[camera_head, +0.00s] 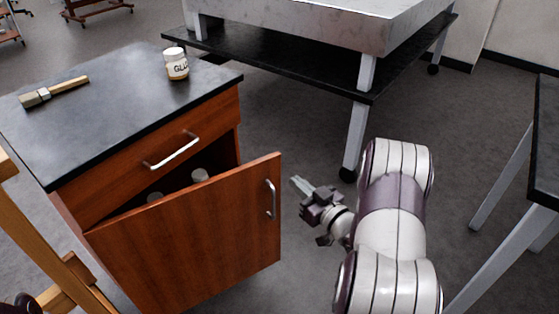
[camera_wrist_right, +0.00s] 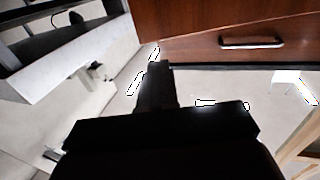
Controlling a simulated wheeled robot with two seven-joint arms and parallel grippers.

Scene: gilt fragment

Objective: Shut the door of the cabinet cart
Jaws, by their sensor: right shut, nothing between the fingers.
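The cabinet cart (camera_head: 75,205) is reddish-brown wood with a dark top. Its door (camera_head: 200,240) stands partly open, swung out from its left side, with a metal handle (camera_head: 271,199) near the free right edge. Pale-topped containers (camera_head: 200,175) show in the dark gap behind it. My right gripper (camera_head: 297,182) is shut and empty, just right of the door's free edge, apart from it in the head view. In the right wrist view, my gripper's fingers (camera_wrist_right: 156,66) point toward a wood panel with a handle (camera_wrist_right: 250,42). My left gripper is not in view.
A glue jar (camera_head: 177,64) and a brush (camera_head: 53,91) sit on the cart top. The closed drawer (camera_head: 150,160) is above the door. A wooden easel (camera_head: 50,245) stands close at left. A metal table (camera_head: 380,35) stands behind, another table (camera_head: 545,130) at right.

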